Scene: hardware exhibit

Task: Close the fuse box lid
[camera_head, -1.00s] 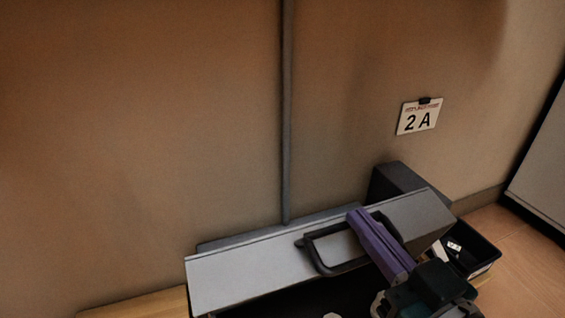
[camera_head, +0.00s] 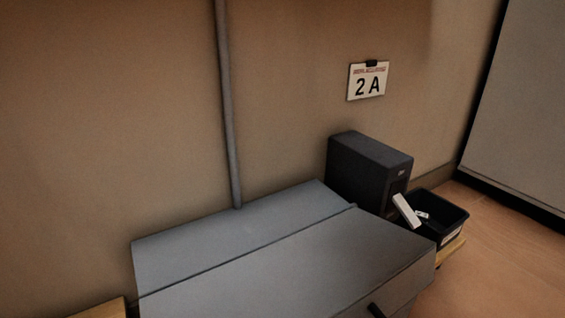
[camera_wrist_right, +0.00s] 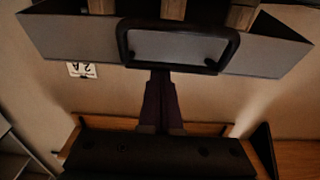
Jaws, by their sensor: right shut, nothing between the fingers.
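The grey fuse box (camera_head: 240,232) stands against the wall in the head view. Its lid (camera_head: 300,270) is lowered over the front part, sloping down past a long seam. The black handle (camera_head: 377,311) just shows at the bottom edge. The box's lower front is out of frame, so I cannot tell whether the lid is fully shut. The right wrist view shows the lid's grey front (camera_wrist_right: 70,38) and the handle (camera_wrist_right: 180,68). My right gripper (camera_wrist_right: 162,74) has its purple fingers shut and empty, tips close to the handle bar; contact is unclear. My left gripper is not in view.
A dark box-shaped unit (camera_head: 365,165) stands right behind the fuse box. Beside it is a black bin (camera_head: 450,213) with white items. A "2A" sign (camera_head: 367,82) and a vertical pipe (camera_head: 228,120) are on the wall. Floor is clear at right.

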